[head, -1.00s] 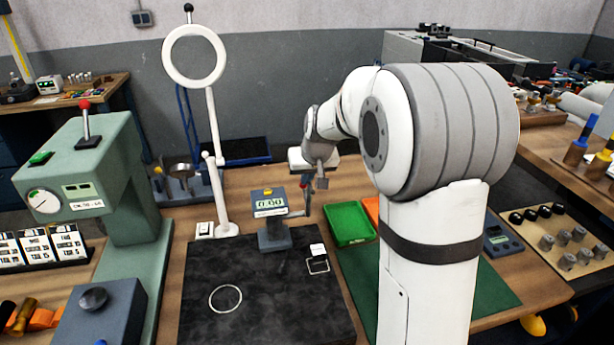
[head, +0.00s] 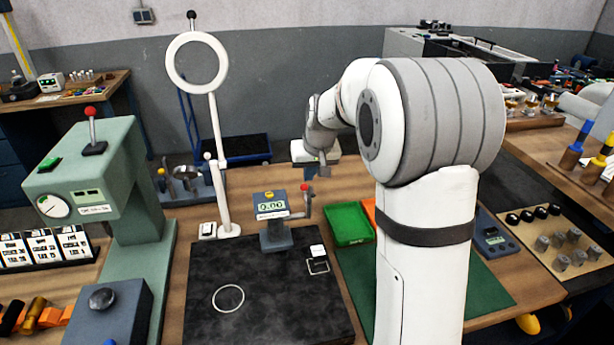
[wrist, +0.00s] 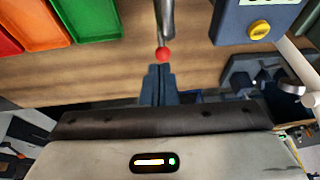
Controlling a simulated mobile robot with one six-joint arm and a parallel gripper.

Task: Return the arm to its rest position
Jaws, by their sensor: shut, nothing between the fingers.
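My arm rises at the right of the head view, with its wrist folded toward the back of the bench. My gripper (head: 323,172) is small and partly hidden in the head view, above and just right of the gauge's red-tipped lever (head: 307,190). In the wrist view my gripper's dark fingers (wrist: 159,72) are together with nothing between them. The lever's red ball (wrist: 163,54) appears just beyond the fingertips there; I cannot tell how wide the gap is.
The digital gauge (head: 272,208) reads 0.00 on the black mat (head: 270,285). A white ring stand (head: 220,150) rises at left, beside a green press (head: 135,200).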

